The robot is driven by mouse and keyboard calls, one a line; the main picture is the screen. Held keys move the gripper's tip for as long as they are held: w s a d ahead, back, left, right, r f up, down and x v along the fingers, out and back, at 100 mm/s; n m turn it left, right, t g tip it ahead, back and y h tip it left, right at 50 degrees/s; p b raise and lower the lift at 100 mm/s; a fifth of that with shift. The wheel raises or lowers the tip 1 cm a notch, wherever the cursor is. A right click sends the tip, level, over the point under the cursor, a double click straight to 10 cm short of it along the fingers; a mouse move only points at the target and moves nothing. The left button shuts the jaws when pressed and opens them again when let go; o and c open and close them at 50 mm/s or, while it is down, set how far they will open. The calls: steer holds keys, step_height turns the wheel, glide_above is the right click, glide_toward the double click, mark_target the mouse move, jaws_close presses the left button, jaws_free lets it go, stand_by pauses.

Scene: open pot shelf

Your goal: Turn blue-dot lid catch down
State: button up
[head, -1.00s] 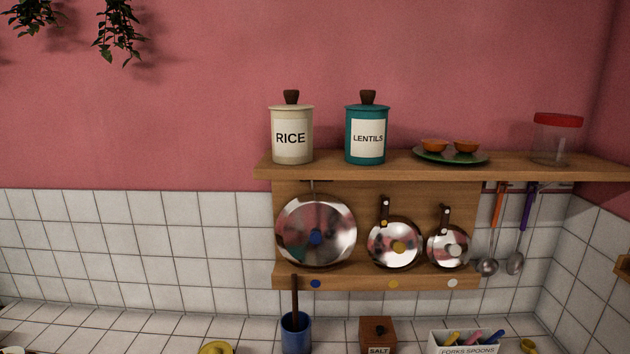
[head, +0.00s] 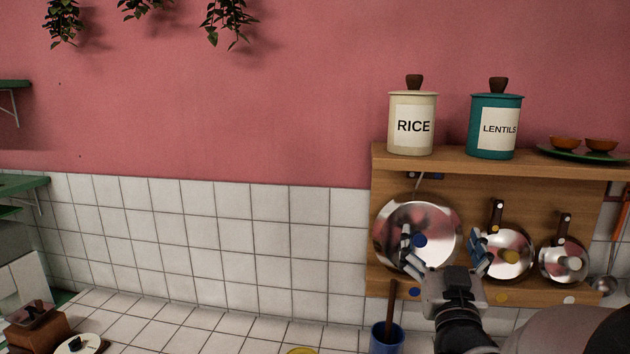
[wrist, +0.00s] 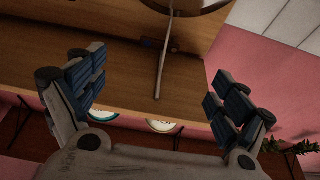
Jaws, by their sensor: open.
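The blue-dot lid (head: 397,225) is the large steel lid with a blue knob (head: 419,240), at the left end of the wooden rack under the shelf. Its catch (head: 417,184) is a thin grey metal strip above the lid's top rim, standing nearly upright and slightly tilted. In the wrist view the catch (wrist: 162,65) runs from the lid rim (wrist: 192,9) towards the shelf, between my fingers in the picture. My gripper (head: 443,252) is open and empty, in front of the lid's right part in the head view. I cannot tell its distance from the catch. It also shows in the wrist view (wrist: 157,70).
The yellow-dot lid (head: 495,243) and white-dot lid (head: 550,262) hang to the right. The rice canister (head: 413,140) and lentils canister (head: 496,140) stand on the shelf (head: 440,160) above. A blue pot (head: 385,340) with a wooden handle stands below. The tiled wall left is free.

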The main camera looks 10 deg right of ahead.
steer(key=t, duration=0.1)
glide_toward(425, 176)
steer(key=x, duration=0.9)
steer(key=shift+r, duration=0.1)
steer(key=shift+c, duration=0.4)
steer(key=c, duration=1.4)
steer(key=shift+h, duration=0.3)
